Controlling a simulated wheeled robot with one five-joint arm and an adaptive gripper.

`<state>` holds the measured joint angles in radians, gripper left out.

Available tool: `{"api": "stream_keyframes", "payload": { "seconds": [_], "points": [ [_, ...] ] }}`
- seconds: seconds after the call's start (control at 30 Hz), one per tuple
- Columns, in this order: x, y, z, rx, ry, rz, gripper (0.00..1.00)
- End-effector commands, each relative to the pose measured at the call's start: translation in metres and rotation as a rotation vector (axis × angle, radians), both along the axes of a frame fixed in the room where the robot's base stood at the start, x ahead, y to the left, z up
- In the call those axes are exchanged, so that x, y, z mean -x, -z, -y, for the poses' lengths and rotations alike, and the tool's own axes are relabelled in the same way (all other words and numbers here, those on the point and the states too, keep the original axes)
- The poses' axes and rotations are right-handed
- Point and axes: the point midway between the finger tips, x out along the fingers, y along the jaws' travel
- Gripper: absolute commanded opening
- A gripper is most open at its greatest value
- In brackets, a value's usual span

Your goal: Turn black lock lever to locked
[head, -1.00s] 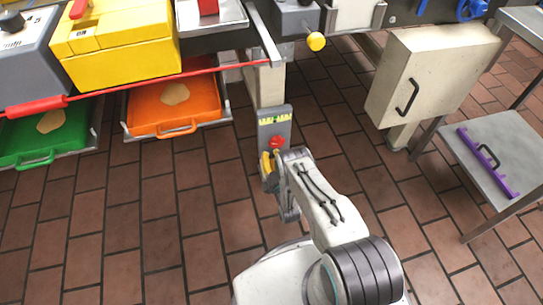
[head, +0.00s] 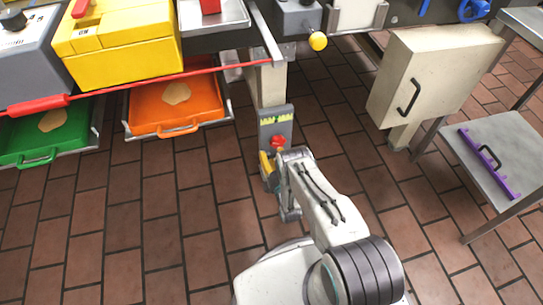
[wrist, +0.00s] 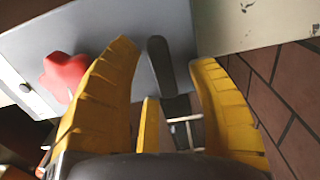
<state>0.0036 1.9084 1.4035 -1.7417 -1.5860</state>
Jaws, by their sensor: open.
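The black lock lever (wrist: 160,62) stands out from a grey panel (wrist: 70,40) in the wrist view. A gap shows between the lever and each fingertip. In the head view my gripper (head: 266,162) is at the grey panel (head: 275,122) on the post, and my arm hides the lever there. A red knob (head: 277,141) sits on the panel just above my gripper; it also shows left of the fingers in the wrist view (wrist: 63,75).
An orange tray (head: 205,110) and a green tray (head: 75,140) are at the left under the counter. A cream box with a black handle (head: 425,70) stands at the right, near a side table with a purple bar (head: 488,165). The tiled floor is clear around my base.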

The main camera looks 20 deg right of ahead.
Motion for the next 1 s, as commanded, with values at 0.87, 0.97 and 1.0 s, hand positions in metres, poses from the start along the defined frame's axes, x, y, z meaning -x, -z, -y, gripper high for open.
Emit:
{"api": "stream_keyframes", "payload": {
  "seconds": [0.87, 0.97, 1.0],
  "points": [
    [0.075, 0.000, -0.001, 0.000, -0.002, -0.001, 0.53],
    [0.075, 0.000, -0.001, 0.000, -0.002, 0.000, 0.53],
    [0.075, 0.000, -0.001, 0.000, -0.002, 0.000, 0.53]
  ]
}}
